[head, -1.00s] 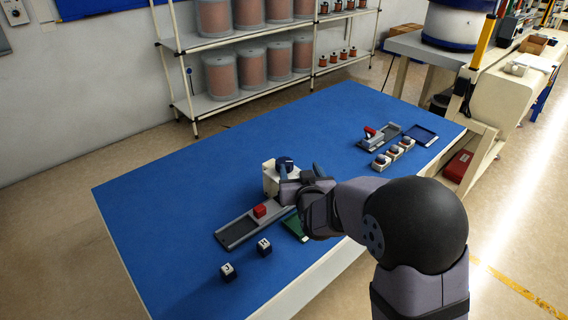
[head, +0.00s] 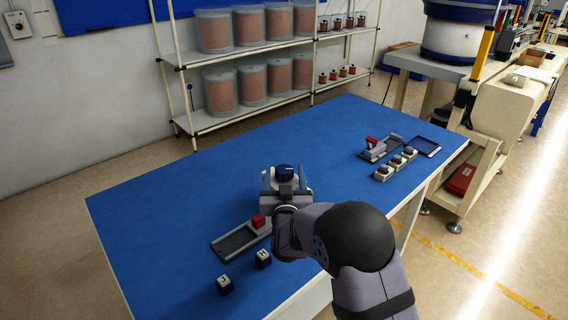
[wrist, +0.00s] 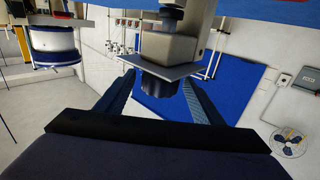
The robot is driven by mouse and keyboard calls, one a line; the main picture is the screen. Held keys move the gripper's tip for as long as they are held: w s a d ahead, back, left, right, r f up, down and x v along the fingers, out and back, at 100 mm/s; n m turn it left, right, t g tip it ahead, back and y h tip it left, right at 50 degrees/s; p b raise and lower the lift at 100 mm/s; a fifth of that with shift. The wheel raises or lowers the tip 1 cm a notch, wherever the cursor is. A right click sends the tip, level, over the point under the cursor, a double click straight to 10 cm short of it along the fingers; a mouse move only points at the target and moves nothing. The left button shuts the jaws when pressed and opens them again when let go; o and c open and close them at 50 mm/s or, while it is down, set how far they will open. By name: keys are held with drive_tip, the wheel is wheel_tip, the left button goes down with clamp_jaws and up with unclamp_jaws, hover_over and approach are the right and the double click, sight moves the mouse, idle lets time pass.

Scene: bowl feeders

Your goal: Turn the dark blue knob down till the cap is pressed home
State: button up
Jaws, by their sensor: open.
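The dark blue knob (head: 285,172) sits on top of a pale press (head: 267,180) on the blue table in the head view. My gripper (head: 286,187) is at the near side of the press, around the knob's height. In the wrist view my gripper (wrist: 158,92) is open, one finger on each side of a dark knob (wrist: 158,82) that shows against a light plate (wrist: 160,66). Gaps show between the knob and both fingers.
Blocks and a blue tray (head: 426,146) lie at the right. The table's left side is clear.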

drive_tip(key=shift+w+a+p, duration=0.2)
drive_tip(key=shift+w+p, duration=0.3)
drive_tip(key=shift+w, duration=2.05)
drive_tip(key=c, duration=1)
